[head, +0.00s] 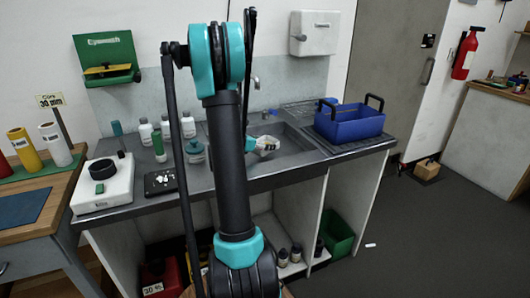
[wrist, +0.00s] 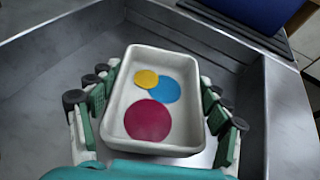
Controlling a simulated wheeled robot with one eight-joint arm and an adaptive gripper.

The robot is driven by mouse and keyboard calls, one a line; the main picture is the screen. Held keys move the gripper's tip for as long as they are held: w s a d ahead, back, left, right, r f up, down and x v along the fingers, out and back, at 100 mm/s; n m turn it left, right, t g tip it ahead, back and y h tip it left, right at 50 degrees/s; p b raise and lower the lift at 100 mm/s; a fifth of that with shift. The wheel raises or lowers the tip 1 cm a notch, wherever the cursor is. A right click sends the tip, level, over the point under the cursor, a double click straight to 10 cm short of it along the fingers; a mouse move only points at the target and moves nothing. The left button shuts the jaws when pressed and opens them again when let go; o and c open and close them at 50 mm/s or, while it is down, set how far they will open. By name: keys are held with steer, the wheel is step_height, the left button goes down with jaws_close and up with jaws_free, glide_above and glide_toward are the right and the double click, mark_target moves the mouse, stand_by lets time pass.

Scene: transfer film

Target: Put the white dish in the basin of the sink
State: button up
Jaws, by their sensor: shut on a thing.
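The white dish (wrist: 187,125) is a rectangular tray, level in the wrist view, with yellow, blue and dark pink round discs showing inside it. My gripper (wrist: 158,110) has its green-padded fingers on the dish's left and right sides and is shut on it. The dish is within the outline of the grey metal sink basin (wrist: 50,65); I cannot tell whether it touches the bottom. In the head view, the dish (head: 268,144) is small at the sink (head: 297,143), partly hidden by my gripper (head: 254,145) and arm.
A blue caddy with black handles (head: 349,123) stands on the ribbed drainboard right of the sink. A tap (head: 256,83) rises behind the basin.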

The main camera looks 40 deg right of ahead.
steer(key=shift+f, duration=2.05)
steer(key=shift+f, duration=0.15)
steer(key=o, duration=1.2)
steer(key=v, duration=1.2)
steer(key=shift+a, duration=0.1)
